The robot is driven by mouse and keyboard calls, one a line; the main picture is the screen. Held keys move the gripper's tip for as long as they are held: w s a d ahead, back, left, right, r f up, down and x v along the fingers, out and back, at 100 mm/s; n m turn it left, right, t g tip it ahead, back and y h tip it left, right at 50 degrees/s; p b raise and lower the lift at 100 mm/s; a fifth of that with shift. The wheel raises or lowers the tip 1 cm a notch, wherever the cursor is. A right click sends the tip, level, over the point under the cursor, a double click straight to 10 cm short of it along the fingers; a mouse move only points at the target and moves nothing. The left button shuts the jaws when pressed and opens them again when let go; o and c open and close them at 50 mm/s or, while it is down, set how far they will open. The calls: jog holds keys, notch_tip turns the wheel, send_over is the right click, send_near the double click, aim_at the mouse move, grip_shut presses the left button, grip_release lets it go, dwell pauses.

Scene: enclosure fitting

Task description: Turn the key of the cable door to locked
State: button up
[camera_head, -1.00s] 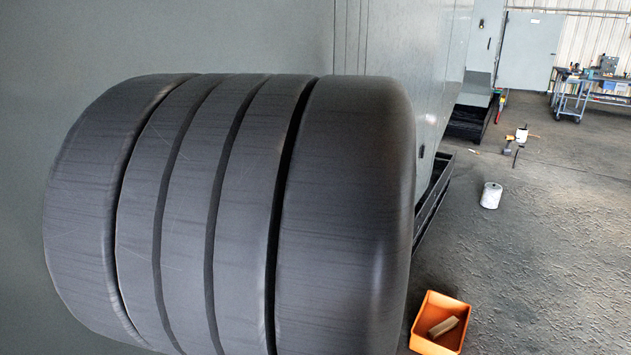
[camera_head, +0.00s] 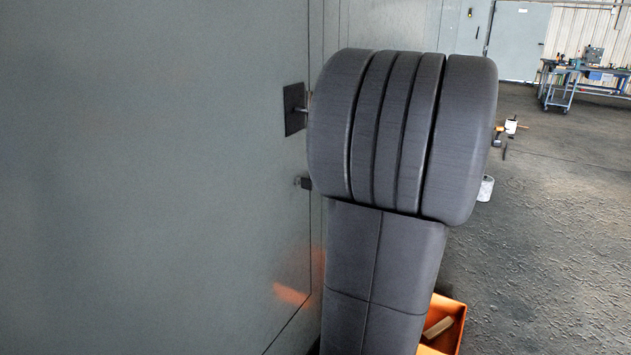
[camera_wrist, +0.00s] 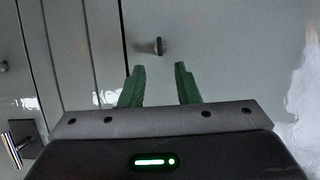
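In the wrist view, a small dark key-like knob (camera_wrist: 158,46) stands out from a grey cabinet panel. My gripper (camera_wrist: 159,68) has two green fingers, spread apart and empty. The knob appears beyond the fingertips, near the middle of the gap between them; the fingers do not hold it. The key's exact turn position is too small to tell. In the head view, my dark arm covers much of the cabinet's edge, and my gripper is hidden.
The head view shows a dark handle plate (camera_head: 294,108) and a small dark fitting (camera_head: 306,183) on the grey cabinet wall. An orange bin (camera_head: 457,312) stands on the floor beside my arm, with a white container (camera_head: 486,188) farther back.

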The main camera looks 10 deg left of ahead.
jog(key=x, duration=0.7)
jog(key=shift+a+p, duration=0.3)
jog(key=shift+p, duration=0.15)
jog(key=shift+w, duration=0.15)
jog(key=shift+c, duration=0.4)
grip_shut()
